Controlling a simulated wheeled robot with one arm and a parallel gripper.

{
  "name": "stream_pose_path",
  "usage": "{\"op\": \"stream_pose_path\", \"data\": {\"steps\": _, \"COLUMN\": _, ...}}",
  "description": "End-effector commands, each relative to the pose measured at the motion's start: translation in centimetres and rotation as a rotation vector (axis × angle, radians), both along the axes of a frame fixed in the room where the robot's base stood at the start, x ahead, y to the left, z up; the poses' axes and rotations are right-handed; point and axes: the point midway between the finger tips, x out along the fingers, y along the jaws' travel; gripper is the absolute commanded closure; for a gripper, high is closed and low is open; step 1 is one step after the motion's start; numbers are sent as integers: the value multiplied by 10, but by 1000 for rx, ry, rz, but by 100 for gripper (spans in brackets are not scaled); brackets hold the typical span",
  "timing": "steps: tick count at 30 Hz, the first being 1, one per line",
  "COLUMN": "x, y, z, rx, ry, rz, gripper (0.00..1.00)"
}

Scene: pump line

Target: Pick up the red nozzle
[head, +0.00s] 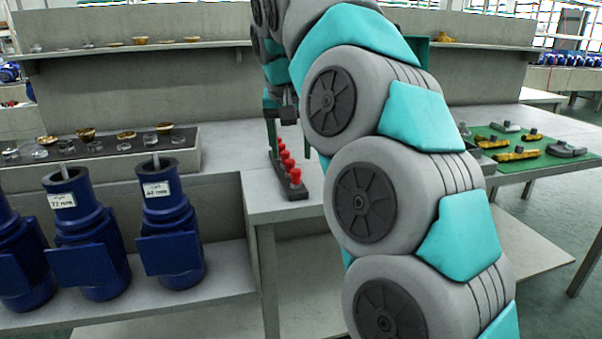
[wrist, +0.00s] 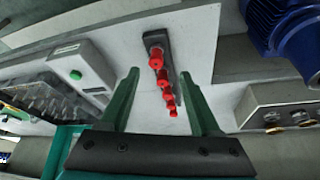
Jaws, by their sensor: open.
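Several red nozzles stand in a row in a dark rack (head: 298,193) on the grey bench; the nearest red nozzle (head: 295,177) is at the rack's front end. In the wrist view the red nozzles (wrist: 156,61) line up along the rack (wrist: 154,38), between the lines of my two green fingers. My gripper (head: 288,140) is open and empty, at the far part of the rack in the head view. It also shows in the wrist view (wrist: 158,75), fingers spread on both sides of the row. I cannot tell its exact height above the nozzles.
Blue pumps (head: 170,225) with labels stand on a lower shelf at left. A raised ledge (head: 190,158) behind them holds small brass and clear parts. A green mat (head: 545,160) with tools lies on a table at right. A white box with a green button (wrist: 76,75) shows in the wrist view.

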Motion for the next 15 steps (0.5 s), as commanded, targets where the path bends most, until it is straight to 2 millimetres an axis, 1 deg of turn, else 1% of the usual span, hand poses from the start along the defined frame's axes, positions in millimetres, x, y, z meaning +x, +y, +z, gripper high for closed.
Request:
{"op": "stream_pose_path", "data": {"steps": 4, "x": 4, "y": 0, "z": -4, "rx": 2, "ry": -4, "rz": -5, "gripper": 36}}
{"op": "stream_pose_path", "data": {"steps": 9, "x": 8, "y": 0, "z": -18, "rx": 1, "ry": -1, "rz": -4, "gripper": 36}}
{"op": "stream_pose_path", "data": {"steps": 15, "x": 14, "y": -2, "z": -29, "rx": 4, "ry": -4, "rz": -3, "gripper": 36}}
